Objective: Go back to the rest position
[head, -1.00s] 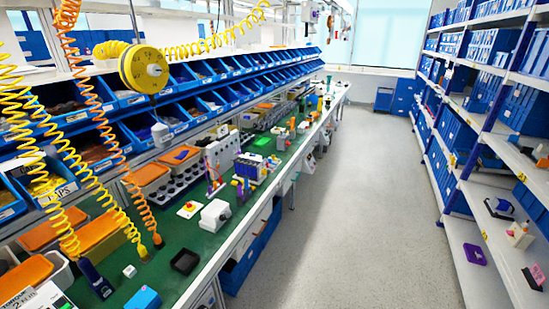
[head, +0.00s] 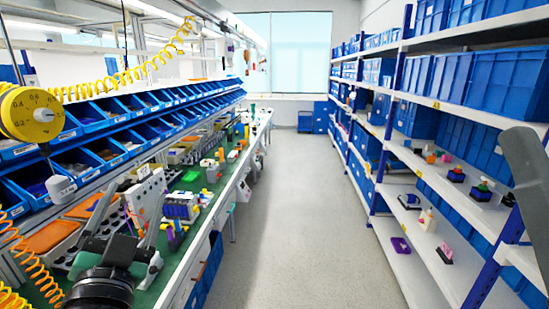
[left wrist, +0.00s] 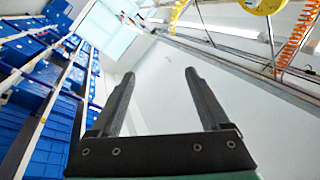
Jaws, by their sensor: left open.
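My left gripper (head: 133,218) is at the lower left in the head view, over the green-topped workbench (head: 192,235). Its two grey fingers stand apart and point up and away. In the left wrist view the left gripper (left wrist: 162,75) is also open, with nothing between its fingers. A grey piece, likely part of my right arm, shows at the right edge of the head view. My right gripper cannot be made out. No rotary switch can be made out; part of the bench is hidden behind my left arm.
Blue bins (head: 105,150) line the bench's left side. A yellow dial (head: 34,114) and coiled hoses (head: 130,77) hang at the left. Shelves with blue boxes (head: 467,75) stand at the right. The grey aisle floor (head: 300,225) is clear.

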